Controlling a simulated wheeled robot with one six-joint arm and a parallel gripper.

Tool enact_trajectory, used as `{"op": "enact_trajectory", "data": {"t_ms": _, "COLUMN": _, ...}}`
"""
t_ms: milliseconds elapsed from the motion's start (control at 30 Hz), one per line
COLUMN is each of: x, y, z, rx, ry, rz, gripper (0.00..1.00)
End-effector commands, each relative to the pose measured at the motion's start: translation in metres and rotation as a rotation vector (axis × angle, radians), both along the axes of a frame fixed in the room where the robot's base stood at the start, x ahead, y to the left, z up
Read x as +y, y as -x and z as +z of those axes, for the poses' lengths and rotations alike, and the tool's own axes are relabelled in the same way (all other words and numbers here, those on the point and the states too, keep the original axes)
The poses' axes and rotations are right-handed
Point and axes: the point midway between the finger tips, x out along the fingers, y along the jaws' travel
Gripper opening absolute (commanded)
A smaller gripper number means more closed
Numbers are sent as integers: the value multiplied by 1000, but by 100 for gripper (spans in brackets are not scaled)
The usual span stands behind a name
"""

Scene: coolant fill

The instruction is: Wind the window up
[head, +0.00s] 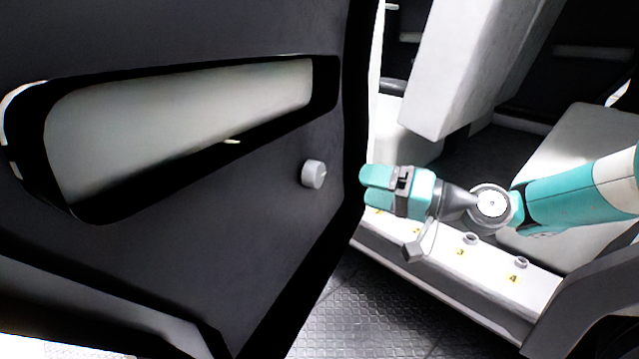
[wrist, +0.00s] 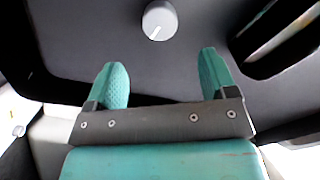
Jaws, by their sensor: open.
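The grey round knob (head: 313,173) sticks out of the dark door panel (head: 250,200), right of the long window opening. A plain grey-white surface (head: 180,110) fills much of that opening; I cannot tell whether it is the pane. My gripper (head: 366,186) is open and empty, right of the knob and apart from it, with its fingers pointing toward the door. In the wrist view the knob (wrist: 160,20) shows a white line on its face and lies beyond the gap between the fingertips of my gripper (wrist: 162,62). Part of the window opening (wrist: 285,35) shows at upper right.
The door's edge (head: 355,100) stands close to my gripper. A pale sill (head: 490,290) with several small fittings and yellow number labels runs below my arm. White seats (head: 590,150) and a dark interior lie behind. Textured floor (head: 370,310) shows below the sill.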

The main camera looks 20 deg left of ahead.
Motion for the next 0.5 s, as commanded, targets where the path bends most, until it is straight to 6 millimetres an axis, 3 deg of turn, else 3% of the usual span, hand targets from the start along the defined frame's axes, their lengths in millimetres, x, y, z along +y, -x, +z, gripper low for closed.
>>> {"op": "enact_trajectory", "data": {"t_ms": 300, "x": 72, "y": 0, "z": -3, "rx": -3, "ry": 0, "rz": 3, "gripper": 78}}
{"op": "enact_trajectory", "data": {"t_ms": 500, "x": 99, "y": -1, "z": -2, "rx": -1, "ry": 0, "rz": 1, "gripper": 78}}
